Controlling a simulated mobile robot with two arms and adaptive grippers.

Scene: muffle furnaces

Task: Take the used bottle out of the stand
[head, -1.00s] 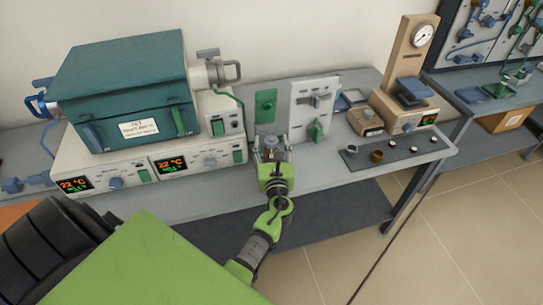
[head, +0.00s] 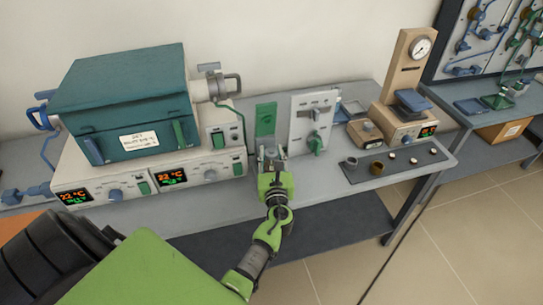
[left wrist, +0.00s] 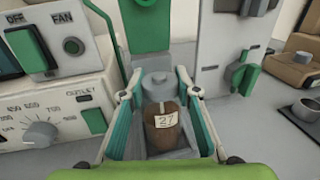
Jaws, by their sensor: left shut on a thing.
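A brown bottle (left wrist: 163,130) with a grey cap and a label reading 27 stands upright in the left wrist view. My left gripper (head: 270,155) is shut on it, with one finger (left wrist: 127,100) at each side. In the head view the bottle is mostly hidden by the gripper. A green upright panel (head: 265,118) rises just behind the bottle, with a grey base below it that looks like the stand. Whether the bottle still touches that base is hidden. My right gripper is not in view.
A furnace with a teal box (head: 125,105) on white control units stands to the left. A white panel with a green lever (head: 315,145) is close on the right. Further right are a scale (head: 405,120) and a dark mat (head: 385,172) with small cups.

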